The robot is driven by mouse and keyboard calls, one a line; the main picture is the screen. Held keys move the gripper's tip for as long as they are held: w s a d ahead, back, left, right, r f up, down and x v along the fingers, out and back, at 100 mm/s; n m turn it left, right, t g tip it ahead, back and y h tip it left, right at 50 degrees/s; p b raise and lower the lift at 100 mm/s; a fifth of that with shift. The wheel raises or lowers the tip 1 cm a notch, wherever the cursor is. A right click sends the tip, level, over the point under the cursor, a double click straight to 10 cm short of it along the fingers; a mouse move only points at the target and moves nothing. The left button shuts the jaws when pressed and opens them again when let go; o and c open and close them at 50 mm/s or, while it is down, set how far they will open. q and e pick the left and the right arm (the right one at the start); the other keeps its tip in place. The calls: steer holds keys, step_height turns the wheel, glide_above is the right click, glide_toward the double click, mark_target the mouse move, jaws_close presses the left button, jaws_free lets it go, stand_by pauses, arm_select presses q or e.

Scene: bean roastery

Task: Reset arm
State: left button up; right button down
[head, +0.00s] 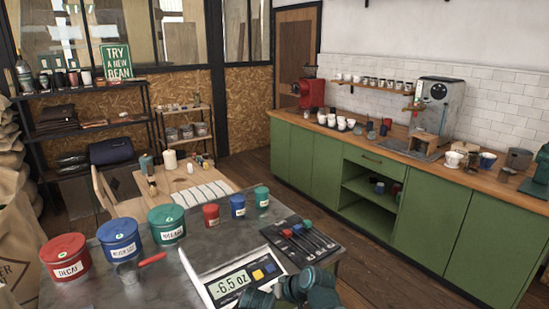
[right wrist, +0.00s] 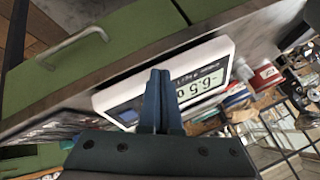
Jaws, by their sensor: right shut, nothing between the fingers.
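My right gripper (right wrist: 160,75) is shut and empty in the right wrist view. Its two blue-grey fingers lie together in front of the white scale (right wrist: 110,98), hiding part of its display. In the head view the scale (head: 196,266) sits at the front of the dark table and reads -6.5 oz. Dark teal parts of my arm (head: 305,288) show at the bottom edge beside the scale, with the fingertips not clear there. My left gripper is not in view.
The table holds red DECAF (head: 65,257), blue (head: 119,239) and green (head: 167,225) large canisters, several small canisters, a scoop with a red handle (head: 150,260) and a black tray of colored-handled tools (head: 290,247). A green counter (head: 430,230) stands behind to the right.

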steer(key=s+d+f+g+h, duration=0.2)
steer(key=s+d+h, duration=0.2)
steer(key=s, duration=0.3)
steer(key=s+d+f+n+g+h, duration=0.1)
steer(key=s+d+f+g+h, duration=0.2)
steer(key=s, duration=0.5)
steer(key=shift+s+d+h, duration=0.25)
steer(key=shift+d+h, duration=0.25)
steer(key=shift+d, duration=0.05)
steer(key=shift+f, duration=0.1)
stand_by(0.4)
